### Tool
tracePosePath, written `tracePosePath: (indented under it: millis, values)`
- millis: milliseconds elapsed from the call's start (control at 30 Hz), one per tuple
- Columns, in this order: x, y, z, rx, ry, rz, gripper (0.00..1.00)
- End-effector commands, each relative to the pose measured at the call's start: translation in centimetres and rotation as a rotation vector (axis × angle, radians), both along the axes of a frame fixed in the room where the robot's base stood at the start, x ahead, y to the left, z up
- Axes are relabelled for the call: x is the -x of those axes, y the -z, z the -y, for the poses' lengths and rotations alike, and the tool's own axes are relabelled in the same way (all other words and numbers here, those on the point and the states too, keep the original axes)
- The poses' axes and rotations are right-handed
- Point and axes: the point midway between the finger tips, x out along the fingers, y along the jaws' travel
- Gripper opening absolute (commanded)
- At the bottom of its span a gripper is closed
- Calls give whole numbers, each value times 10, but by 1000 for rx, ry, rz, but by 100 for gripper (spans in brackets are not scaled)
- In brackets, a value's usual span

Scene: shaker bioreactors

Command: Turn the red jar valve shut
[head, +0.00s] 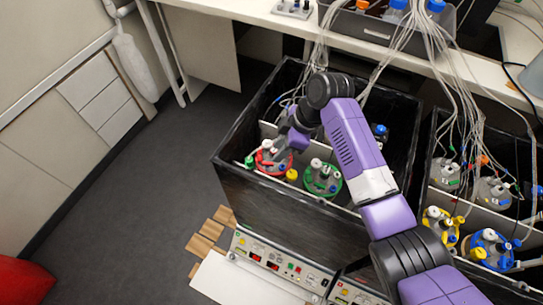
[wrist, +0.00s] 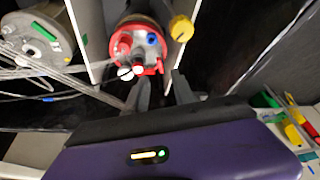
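The red jar (head: 272,157) stands in the left black shaker box, at its front left. It has a red ring on its lid and several ports. In the wrist view the red jar lid (wrist: 137,45) is just beyond my fingertips, with a white-tipped port at its near edge and a yellow knob at its right. Which part is the valve I cannot tell for sure. My gripper (wrist: 157,88) has its two fingers apart, with nothing between them.
A green-ringed jar (head: 322,178) stands right of the red jar. The box's front wall (head: 280,204) rises before them. Another box at right holds yellow- and blue-ringed jars (head: 490,250). Tubes hang from the bench (head: 330,35).

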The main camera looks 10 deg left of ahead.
Motion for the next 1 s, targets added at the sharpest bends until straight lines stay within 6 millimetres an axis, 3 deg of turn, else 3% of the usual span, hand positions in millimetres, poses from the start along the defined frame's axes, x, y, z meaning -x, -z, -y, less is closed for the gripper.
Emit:
tracePosePath:
  millis: [400,767,800,933,1000]
  values:
    - [1,54,-23,1,1,0,31]
    - [1,60,-25,0,3,2,31]
    - [1,60,-25,0,3,2,29]
    - [1,60,-25,0,3,1,3]
    - [1,60,-25,0,4,1,0]
